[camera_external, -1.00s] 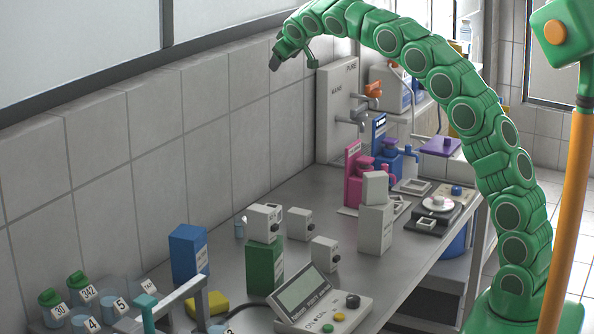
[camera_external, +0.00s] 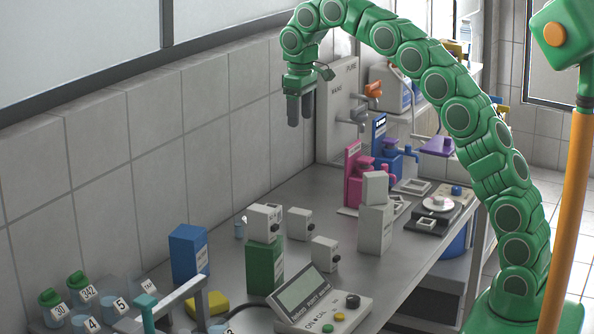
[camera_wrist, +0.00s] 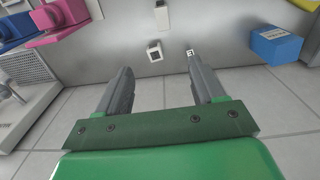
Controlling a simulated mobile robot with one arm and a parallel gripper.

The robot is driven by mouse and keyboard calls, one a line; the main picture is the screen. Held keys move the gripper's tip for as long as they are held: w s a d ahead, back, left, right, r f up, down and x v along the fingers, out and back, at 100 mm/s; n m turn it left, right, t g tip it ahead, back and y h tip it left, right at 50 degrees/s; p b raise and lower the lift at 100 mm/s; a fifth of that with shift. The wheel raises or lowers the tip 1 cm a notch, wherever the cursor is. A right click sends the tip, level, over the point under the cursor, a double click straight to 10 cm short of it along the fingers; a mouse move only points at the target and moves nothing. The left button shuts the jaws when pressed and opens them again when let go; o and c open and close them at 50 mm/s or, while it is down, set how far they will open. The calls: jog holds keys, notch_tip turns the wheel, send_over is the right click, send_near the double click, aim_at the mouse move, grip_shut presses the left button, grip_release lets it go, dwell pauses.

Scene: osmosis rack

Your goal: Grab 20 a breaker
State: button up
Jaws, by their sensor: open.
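Small white boxes with a dark knob, which look like the breakers, stand on the grey bench. One (camera_external: 264,223) sits on top of a green box, one (camera_external: 299,224) is just right of it, and one (camera_external: 324,253) is nearer the front. Their ratings are too small to read. In the wrist view a small white box (camera_wrist: 154,51) lies between the fingertips' lines, well beyond them. My gripper (camera_external: 301,115) points down, open and empty, high above the back of the bench; its two grey fingers also show apart in the wrist view (camera_wrist: 160,68).
A blue box (camera_external: 189,253), the green box (camera_external: 264,268), a white block (camera_external: 374,228) and a control panel (camera_external: 318,302) stand around the breakers. Pink (camera_external: 356,176) and blue (camera_external: 386,157) devices stand farther back. The tiled wall (camera_external: 200,160) is close behind the bench.

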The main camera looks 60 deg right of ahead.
aim_at(300, 226)
jog(key=f, duration=3.2)
jog(key=shift+s+a+f, duration=0.1)
jog(key=shift+a, duration=0.1)
jog(key=c, duration=1.1)
